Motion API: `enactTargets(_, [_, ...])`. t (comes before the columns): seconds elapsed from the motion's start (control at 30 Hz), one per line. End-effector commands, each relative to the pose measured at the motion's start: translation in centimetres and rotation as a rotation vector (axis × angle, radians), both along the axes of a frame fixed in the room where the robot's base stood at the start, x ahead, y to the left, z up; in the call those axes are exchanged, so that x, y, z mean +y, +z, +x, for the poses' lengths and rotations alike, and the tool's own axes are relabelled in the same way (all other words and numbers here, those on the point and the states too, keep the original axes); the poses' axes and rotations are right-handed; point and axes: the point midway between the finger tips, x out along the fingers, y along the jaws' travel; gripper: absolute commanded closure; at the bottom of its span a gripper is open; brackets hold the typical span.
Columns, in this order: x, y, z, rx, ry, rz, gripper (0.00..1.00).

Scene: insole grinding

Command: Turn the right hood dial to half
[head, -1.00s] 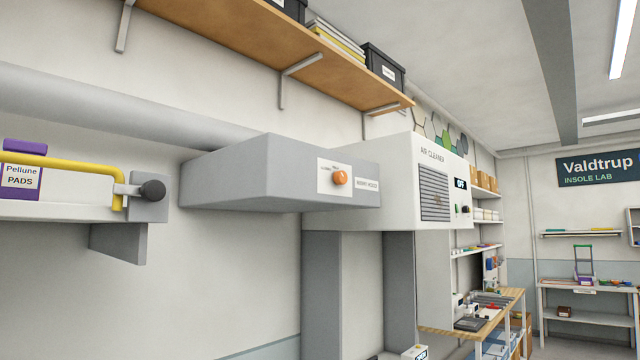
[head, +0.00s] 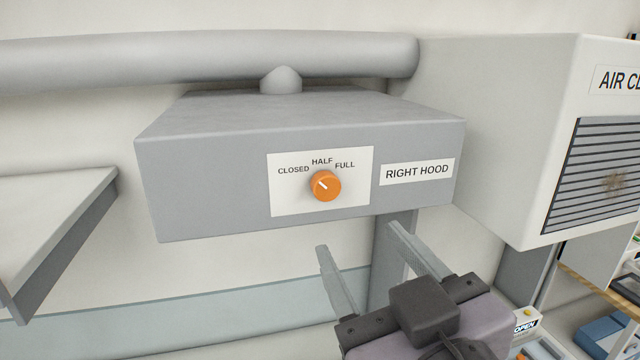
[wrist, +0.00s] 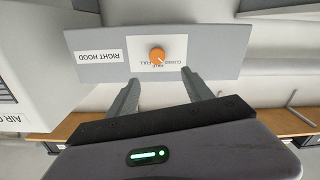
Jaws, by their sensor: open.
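The right hood (head: 225,190) is a grey box on the wall with a "RIGHT HOOD" label. Its orange dial (head: 325,186) sits on a white plate marked CLOSED, HALF and FULL. The dial's white pointer line points up and left, towards CLOSED. The dial also shows in the wrist view (wrist: 157,56), where the picture is upside down. My gripper (head: 356,238) is open and empty, below and in front of the hood, with its fingers apart from the dial. In the wrist view its fingertips (wrist: 160,76) point towards the dial.
A fat grey pipe (head: 200,57) runs along the wall above the hood. The air cleaner (head: 510,120) stands out close to the hood's right. A pale shelf (head: 60,205) ends left of the hood. The space in front of the dial looks clear.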

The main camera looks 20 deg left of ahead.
Motion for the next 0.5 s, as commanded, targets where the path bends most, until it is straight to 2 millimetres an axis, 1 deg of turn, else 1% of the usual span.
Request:
enactTargets(0.1, [1.7,-1.4,2.9,0.004,-0.002,-0.002,0.41])
enactTargets(0.3, [4.9,-1.0,8.0,0.007,0.002,-0.002,0.41])
enactTargets(0.4, [6.2,-0.6,10.1,0.005,0.001,-0.002,0.41])
enactTargets(0.5, [7.1,-0.3,11.5,0.004,0.002,-0.002,0.41])
